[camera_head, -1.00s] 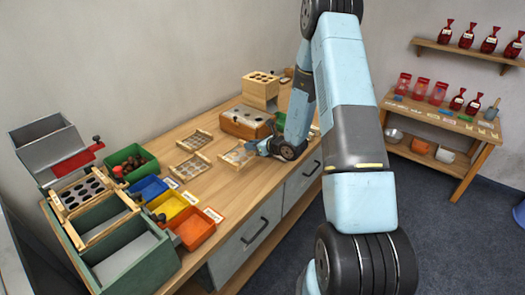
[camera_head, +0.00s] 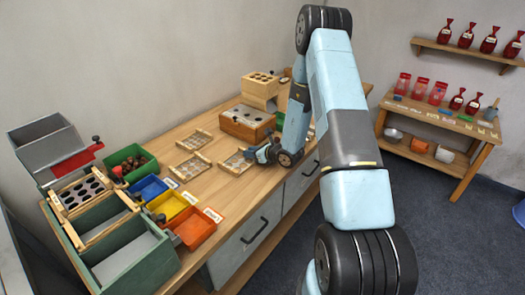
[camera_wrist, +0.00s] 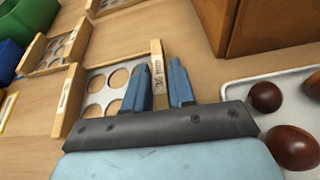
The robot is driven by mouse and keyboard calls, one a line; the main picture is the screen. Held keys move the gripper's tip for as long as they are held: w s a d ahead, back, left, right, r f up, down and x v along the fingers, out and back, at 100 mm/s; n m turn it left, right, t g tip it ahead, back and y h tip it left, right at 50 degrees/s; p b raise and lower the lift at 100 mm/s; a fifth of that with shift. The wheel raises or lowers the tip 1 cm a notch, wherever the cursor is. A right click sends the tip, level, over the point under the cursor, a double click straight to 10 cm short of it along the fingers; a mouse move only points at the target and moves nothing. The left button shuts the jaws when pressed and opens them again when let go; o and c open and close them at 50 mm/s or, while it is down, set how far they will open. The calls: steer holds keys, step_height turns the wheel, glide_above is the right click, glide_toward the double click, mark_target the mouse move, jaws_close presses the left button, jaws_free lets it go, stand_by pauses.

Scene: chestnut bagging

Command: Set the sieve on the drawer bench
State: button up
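The sieve (camera_head: 236,163), a grey plate with round holes between wooden rails, lies on the wooden drawer bench (camera_head: 215,145), near its front edge. In the wrist view the sieve (camera_wrist: 71,98) is left of and below my fingers. My gripper (camera_head: 253,155) is at the sieve's right side. The rail's lower end is hidden by my gripper.
Two more sieves lie left, one nearer (camera_head: 193,165) and one farther (camera_head: 195,139). A wooden box (camera_head: 245,124) stands behind my gripper. A white tray with chestnuts (camera_wrist: 240,92) is on the right in the wrist view. Coloured bins, including a red one (camera_head: 194,232), stand at front left.

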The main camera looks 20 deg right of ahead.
steer(key=o, duration=0.3)
steer(key=shift+o, duration=0.2)
steer(key=shift+s+d+r, duration=0.1)
